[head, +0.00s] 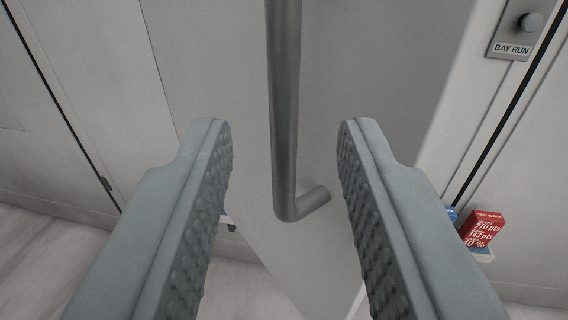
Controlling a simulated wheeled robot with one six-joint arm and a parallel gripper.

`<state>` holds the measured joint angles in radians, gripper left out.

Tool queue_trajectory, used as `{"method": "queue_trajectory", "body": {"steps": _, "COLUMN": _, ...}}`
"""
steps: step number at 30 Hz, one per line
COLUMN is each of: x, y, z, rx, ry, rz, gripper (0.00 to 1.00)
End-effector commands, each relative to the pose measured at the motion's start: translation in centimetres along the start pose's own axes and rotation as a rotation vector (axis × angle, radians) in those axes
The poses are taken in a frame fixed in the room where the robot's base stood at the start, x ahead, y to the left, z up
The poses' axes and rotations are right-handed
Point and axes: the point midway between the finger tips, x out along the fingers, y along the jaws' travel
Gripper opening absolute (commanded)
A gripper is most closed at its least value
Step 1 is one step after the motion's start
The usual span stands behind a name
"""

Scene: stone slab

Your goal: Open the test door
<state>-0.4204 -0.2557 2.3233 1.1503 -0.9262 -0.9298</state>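A dark grey bar handle (284,100) runs vertically down the light grey door (370,60), bending at its lower end toward the door face. My gripper (285,128) is open, with one ribbed finger on each side of the bar. Clear gaps show on both sides of the bar, and neither finger appears to touch it. The bar's lower bend shows between the fingers. The top of the handle is out of view, and the fingers hide parts of the lower door. I cannot tell whether the door is fully closed.
A grey plate with a round knob, marked BAY RUN (513,47), is on the wall at upper right. A red printed box (482,228) stands on a small ledge at right, beside a partly hidden blue item. Pale floor (35,260) shows at lower left.

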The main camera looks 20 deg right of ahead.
Motion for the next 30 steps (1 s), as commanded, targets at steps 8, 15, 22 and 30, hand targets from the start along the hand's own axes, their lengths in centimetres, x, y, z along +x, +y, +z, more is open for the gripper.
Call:
{"method": "queue_trajectory", "body": {"steps": 8, "x": -4.5, "y": -0.1, "z": -0.1, "rx": 0.001, "ry": 0.001, "rz": -0.004, "gripper": 0.33}}
{"method": "queue_trajectory", "body": {"steps": 15, "x": -7.6, "y": -0.1, "z": -0.1, "rx": 0.0, "ry": 0.001, "rz": -0.003, "gripper": 0.33}}
{"method": "queue_trajectory", "body": {"steps": 22, "x": -9.3, "y": -0.1, "z": 0.0, "rx": 0.001, "ry": 0.001, "rz": -0.002, "gripper": 0.33}}
{"method": "queue_trajectory", "body": {"steps": 30, "x": -9.6, "y": 0.0, "z": 0.0, "rx": 0.0, "ry": 0.0, "rz": -0.001, "gripper": 0.33}}
